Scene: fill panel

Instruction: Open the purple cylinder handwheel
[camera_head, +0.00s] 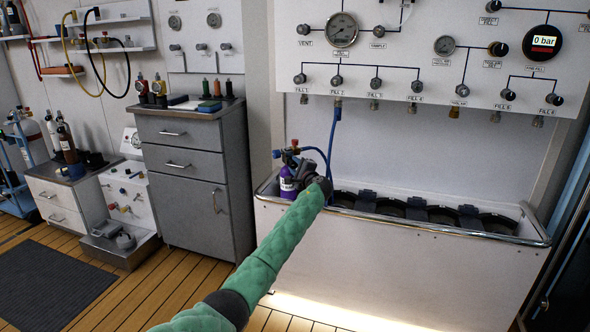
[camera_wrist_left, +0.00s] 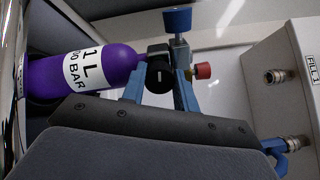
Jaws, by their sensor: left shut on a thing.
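The purple cylinder (camera_head: 287,187) stands upright at the left end of the white trough, with a valve and blue and red knobs on top. My left gripper (camera_wrist_left: 158,85) is shut on the black handwheel (camera_wrist_left: 160,72) at the cylinder's neck, one blue finger on each side. In the head view my left gripper (camera_head: 318,186) is at the valve and hides the handwheel. My right gripper is not in view.
The white trough (camera_head: 390,255) has a metal rim and several empty dark slots to the right. A blue hose (camera_head: 334,130) runs from the gauge panel (camera_head: 400,90) down to the cylinder top. A grey cabinet (camera_head: 190,150) stands to the left.

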